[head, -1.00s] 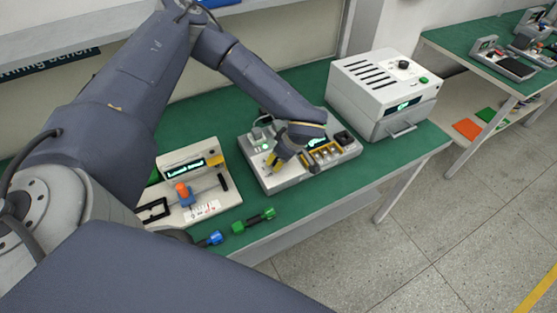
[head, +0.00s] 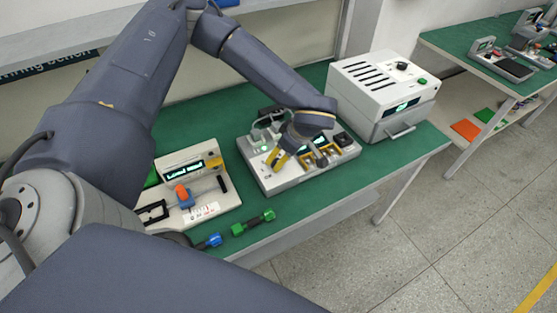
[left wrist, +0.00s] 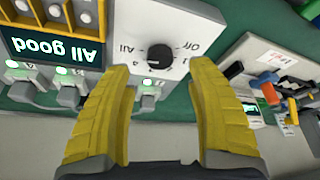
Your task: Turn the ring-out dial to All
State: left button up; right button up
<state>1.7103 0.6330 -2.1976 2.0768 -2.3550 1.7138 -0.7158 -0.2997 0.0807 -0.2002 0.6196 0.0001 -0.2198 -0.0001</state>
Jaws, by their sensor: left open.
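The ring-out dial, a black round knob (left wrist: 159,57), sits on a white panel with printed labels, "All" on its left and "Off" on its right in the left wrist view. I cannot tell for sure where its mark points. My left gripper (left wrist: 161,78) is open, its yellow fingers on either side of the dial in the picture and apart from it. In the head view the left gripper (head: 288,160) is over the grey test station (head: 283,184) and hides the dial. A display (left wrist: 58,50) by the dial reads "All good", upside down. My right gripper is not in view.
A beige gauge unit (head: 222,205) with an orange knob stands left of the station. Green (head: 253,223) and blue (head: 208,241) handled pieces lie near the bench's front edge. A white oven-like box (head: 383,95) stands to the right. Green bench top (head: 300,205) is clear in front of the station.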

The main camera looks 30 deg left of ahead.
pick_arm(q)
jog(key=v, duration=0.7)
jog(key=shift+f, duration=0.1)
dwell(1.8)
